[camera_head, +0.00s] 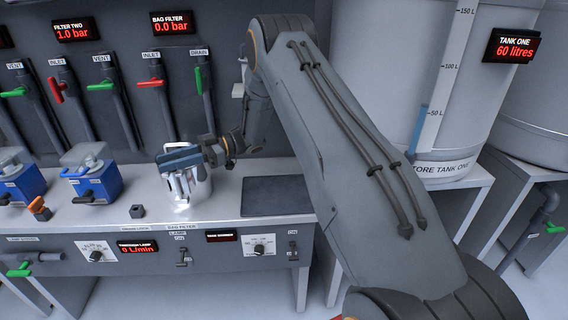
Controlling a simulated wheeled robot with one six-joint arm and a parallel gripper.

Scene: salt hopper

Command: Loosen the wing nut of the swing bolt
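My gripper (179,159) is at the end of my arm, over the top of a shiny metal vessel (204,190) on the grey bench. The vessel stands above the bench label reading BAG FILTER. My gripper covers most of its top. The swing bolt and its wing nut cannot be made out; they may be hidden behind my gripper or too small to tell. Whether my fingers are apart or closed on something is not clear at this size.
Two blue units (97,186) stand left of the vessel, with a small orange-and-dark part (39,209) and a dark block (137,211) in front. A dark mat (277,196) lies clear to the right. Pipes with red and green valve handles (150,84) line the back wall.

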